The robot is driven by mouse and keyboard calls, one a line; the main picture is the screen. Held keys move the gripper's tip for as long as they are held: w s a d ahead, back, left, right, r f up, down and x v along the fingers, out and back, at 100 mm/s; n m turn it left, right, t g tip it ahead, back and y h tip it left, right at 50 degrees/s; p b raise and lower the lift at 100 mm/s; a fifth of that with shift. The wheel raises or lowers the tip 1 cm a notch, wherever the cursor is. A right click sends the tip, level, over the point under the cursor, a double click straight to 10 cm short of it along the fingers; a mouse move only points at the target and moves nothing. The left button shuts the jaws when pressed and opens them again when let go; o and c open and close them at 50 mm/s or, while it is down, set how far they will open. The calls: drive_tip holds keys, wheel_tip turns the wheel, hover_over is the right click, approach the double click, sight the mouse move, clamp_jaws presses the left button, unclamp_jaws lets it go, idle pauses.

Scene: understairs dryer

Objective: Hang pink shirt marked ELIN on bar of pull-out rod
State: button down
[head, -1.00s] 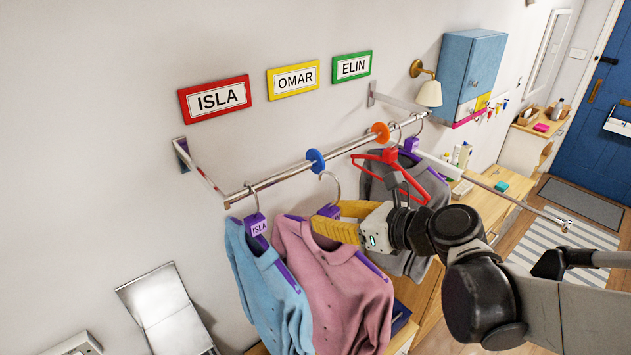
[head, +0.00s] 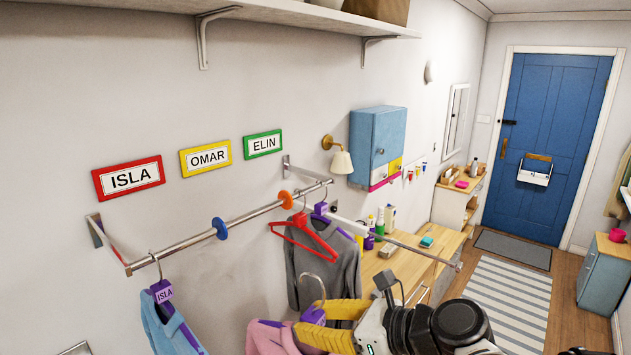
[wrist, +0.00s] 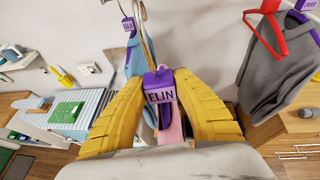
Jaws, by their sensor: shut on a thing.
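My gripper (head: 318,318) is shut on the purple ELIN tag (wrist: 162,95) at the neck of a hanger. The hanger carries the pink shirt (head: 268,338), mostly below the head view's lower edge. Its hook (head: 316,283) points up, with no bar inside it, clear of the chrome wall rail (head: 178,241). The pull-out rod (head: 415,250) sticks out to the right from near the rail's far end. It is thin, with a knob at its tip (head: 459,267), and its bar looks bare. My gripper is below and left of the rod in the head view.
A blue ISLA shirt (head: 168,332) hangs at the rail's near end. A grey shirt (head: 322,265) and a red hanger (head: 305,240) hang near the far end. Blue (head: 221,229) and orange (head: 286,199) rings divide the rail. A wooden counter (head: 385,268) with bottles lies beneath the rod.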

drive_tip(key=shift+m+t, duration=0.4)
drive_tip(key=d+f+b, duration=0.3)
drive_tip(key=shift+d, duration=0.1)
drive_tip(key=w+d+f+m+t+h+b, duration=0.1)
drive_tip(key=w+d+f+m+h+b, duration=0.1)
drive_tip(key=d+f+b, duration=0.3)
drive_tip(key=w+d+f+m+t+h+b, duration=0.2)
drive_tip(key=d+f+b, duration=0.4)
drive_tip(key=f+b, duration=0.4)
drive_tip(key=w+d+f+m+t+h+b, duration=0.1)
drive_tip(key=w+d+f+m+h+b, duration=0.2)
drive_tip(key=f, duration=0.9)
drive_tip(key=w+d+b, duration=0.2)
drive_tip(key=b, duration=0.2)
drive_tip(key=shift+w+d+f+t, duration=0.35)
drive_tip(key=shift+t, duration=0.05)
drive_tip(key=shift+r, duration=0.1)
